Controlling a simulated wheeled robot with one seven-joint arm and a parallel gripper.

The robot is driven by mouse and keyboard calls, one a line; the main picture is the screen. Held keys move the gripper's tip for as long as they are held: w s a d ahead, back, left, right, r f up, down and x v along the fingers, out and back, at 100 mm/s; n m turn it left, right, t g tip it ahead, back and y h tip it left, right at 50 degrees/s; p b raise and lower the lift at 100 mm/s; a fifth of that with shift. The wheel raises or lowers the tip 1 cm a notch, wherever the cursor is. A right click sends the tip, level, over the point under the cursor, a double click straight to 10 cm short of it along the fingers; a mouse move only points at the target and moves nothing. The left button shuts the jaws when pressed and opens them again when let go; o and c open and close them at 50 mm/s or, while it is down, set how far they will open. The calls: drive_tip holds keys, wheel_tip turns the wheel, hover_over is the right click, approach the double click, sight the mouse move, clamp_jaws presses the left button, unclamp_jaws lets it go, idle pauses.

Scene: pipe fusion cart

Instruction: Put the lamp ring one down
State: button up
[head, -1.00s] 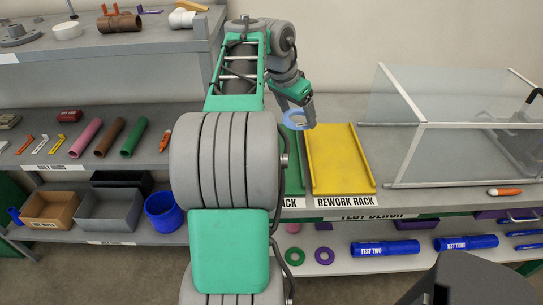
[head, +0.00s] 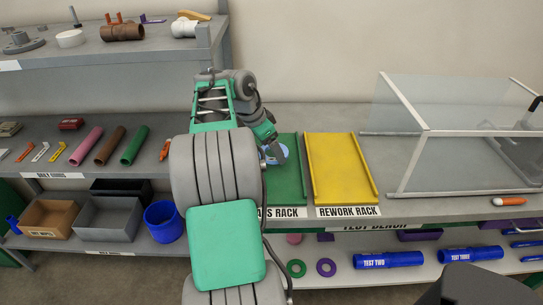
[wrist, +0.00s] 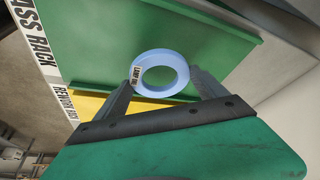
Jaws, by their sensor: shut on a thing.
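The lamp ring one (wrist: 160,73) is a light blue ring with a small white label, partly readable in the wrist view. My gripper (wrist: 165,82) is shut on it, one finger at each side of the ring. In the head view the ring (head: 283,153) shows just past my gripper (head: 274,153), over the green pass rack (head: 288,186). I cannot tell whether the ring touches the rack. My arm hides the left part of the rack and some of its label.
The yellow rework rack (head: 342,170) lies right of the green rack and is empty. A clear-walled enclosure (head: 455,140) stands further right, with an orange-and-white marker (head: 508,202) in front. Tubes and bins fill the left shelves. The visible green rack surface is clear.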

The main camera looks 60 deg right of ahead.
drive_tip(key=shift+f, duration=1.4)
